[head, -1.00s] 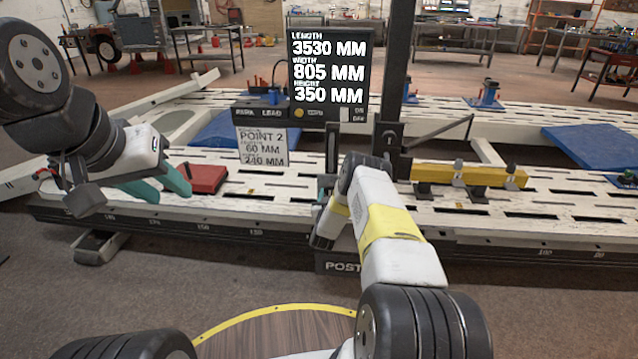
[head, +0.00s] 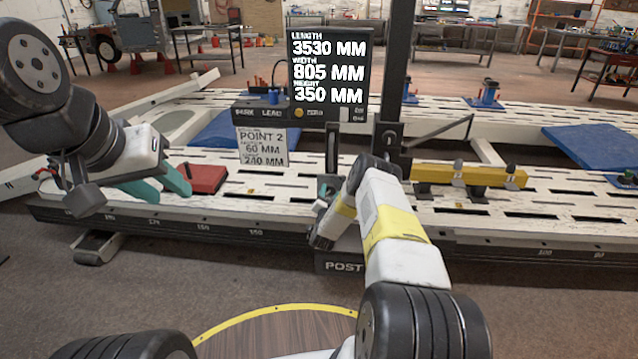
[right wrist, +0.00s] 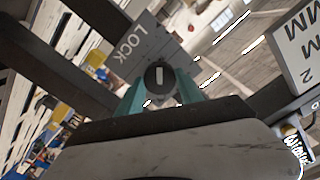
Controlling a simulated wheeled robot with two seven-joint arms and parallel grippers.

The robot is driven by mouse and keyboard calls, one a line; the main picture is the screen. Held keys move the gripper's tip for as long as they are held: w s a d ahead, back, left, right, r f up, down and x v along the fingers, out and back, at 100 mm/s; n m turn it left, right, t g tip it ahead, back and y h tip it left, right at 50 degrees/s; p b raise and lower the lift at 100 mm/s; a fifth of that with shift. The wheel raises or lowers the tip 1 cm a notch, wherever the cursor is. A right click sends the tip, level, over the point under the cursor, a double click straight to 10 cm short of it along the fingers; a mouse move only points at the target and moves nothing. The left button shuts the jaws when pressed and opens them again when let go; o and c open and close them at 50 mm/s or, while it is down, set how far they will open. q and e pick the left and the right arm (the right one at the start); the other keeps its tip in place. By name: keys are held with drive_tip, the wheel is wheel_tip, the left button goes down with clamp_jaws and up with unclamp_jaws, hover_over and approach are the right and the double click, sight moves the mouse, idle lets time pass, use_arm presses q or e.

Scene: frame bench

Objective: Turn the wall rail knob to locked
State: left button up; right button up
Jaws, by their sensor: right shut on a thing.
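The knob (right wrist: 158,76) is a small dark round cap with a white line across its face. It sits against a grey plate (right wrist: 148,48) lettered LOCK, and the word lies up and left of the knob in the right wrist view. My right gripper (right wrist: 161,92) is shut on the knob, with a teal finger on each side. In the head view my right wrist hides the knob, and only a bit of teal finger shows beside the post. My left gripper (head: 173,192) is open and empty, held away at the left near a red block.
A display (head: 330,75) with measurements stands behind the knob area, with a Point 2 card (head: 262,146) below it. A dark upright post (head: 397,80) rises close by my right wrist. The red block (head: 206,178) and a yellow bar (head: 468,176) lie on the slotted bench (head: 270,208).

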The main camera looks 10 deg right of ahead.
drive_tip(key=m, duration=0.4)
drive_tip(key=shift+f+m, duration=0.1)
drive_tip(key=shift+m, duration=2.4)
drive_tip(key=o, duration=1.4)
drive_tip(key=shift+s, duration=0.1)
drive_tip(key=v, duration=0.7)
drive_tip(key=shift+s, duration=0.3)
drive_tip(key=shift+a, duration=0.1)
